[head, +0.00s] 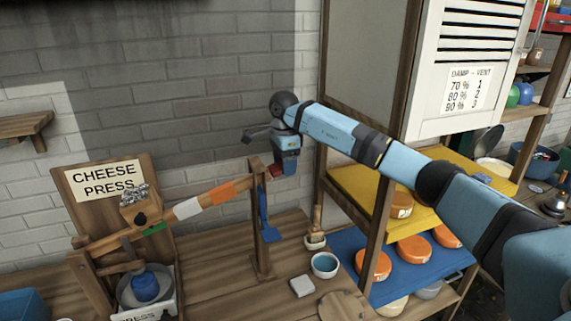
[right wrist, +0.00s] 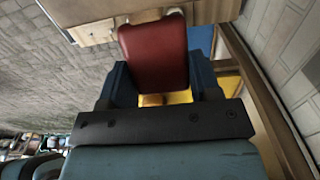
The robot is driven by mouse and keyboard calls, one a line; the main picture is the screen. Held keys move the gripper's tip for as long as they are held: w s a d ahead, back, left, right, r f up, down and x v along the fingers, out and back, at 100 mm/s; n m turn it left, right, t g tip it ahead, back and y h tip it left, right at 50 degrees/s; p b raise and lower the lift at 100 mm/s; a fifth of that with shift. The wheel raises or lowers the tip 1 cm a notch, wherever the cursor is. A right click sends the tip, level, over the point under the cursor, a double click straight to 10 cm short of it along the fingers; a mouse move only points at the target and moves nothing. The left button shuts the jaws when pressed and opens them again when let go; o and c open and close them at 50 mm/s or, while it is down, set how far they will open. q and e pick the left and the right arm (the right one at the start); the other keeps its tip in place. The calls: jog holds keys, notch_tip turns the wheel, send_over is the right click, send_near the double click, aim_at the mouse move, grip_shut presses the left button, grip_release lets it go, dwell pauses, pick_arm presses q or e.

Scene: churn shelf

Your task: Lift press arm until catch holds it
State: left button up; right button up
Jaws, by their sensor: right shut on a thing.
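The wooden press arm (head: 215,194) slopes up to the right from the cheese press, with white, orange and green bands and a weight box (head: 140,208) on it. Its red end (right wrist: 153,55) sits between my right gripper's blue fingers. My right gripper (head: 281,172) is shut on that red end, near the top of an upright wooden post (head: 257,225). A blue catch (head: 268,222) hangs on the post, below the arm. Whether the catch touches the arm, I cannot tell. My left gripper is out of view.
Shelves with orange cheeses (head: 413,250) stand to the right. A blue cheese mould (head: 145,287) sits under the press. A brick wall is behind.

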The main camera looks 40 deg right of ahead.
jog(key=shift+w+a+r+p, duration=0.1)
jog(key=shift+a+r+p, duration=0.1)
jog(key=shift+r, duration=0.45)
jog(key=shift+a+r+p, duration=0.15)
jog(key=shift+r, duration=0.45)
jog(key=o, duration=1.3)
jog(key=shift+r, duration=0.3)
jog(key=r, duration=0.4)
jog(key=r+b, duration=0.1)
jog(key=r, duration=0.3)
jog(key=r+b, duration=0.1)
jog(key=r, duration=0.4)
jog(key=shift+a, duration=0.4)
